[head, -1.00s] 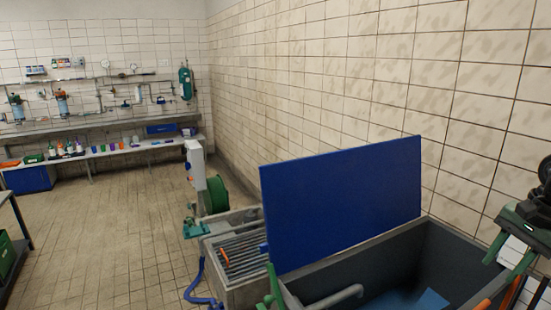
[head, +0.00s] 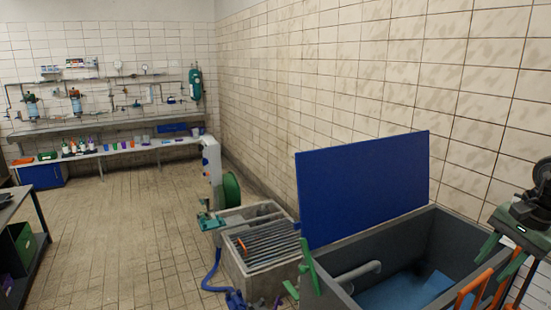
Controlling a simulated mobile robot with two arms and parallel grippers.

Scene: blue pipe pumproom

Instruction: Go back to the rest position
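My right gripper (head: 501,256) is at the right edge of the head view, in front of the tiled wall and above the right end of the grey tank (head: 345,245). Its two green fingers point down and left, stand apart, and hold nothing that I can see. My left gripper is not in view.
The tank has a raised blue lid (head: 363,185) and a blue panel inside. A grated basin (head: 262,262) and a green hose reel (head: 231,188) stand left of it. An orange handle (head: 473,290) is below my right gripper. A dark table (head: 22,215) stands left; the tiled floor (head: 125,235) between is open.

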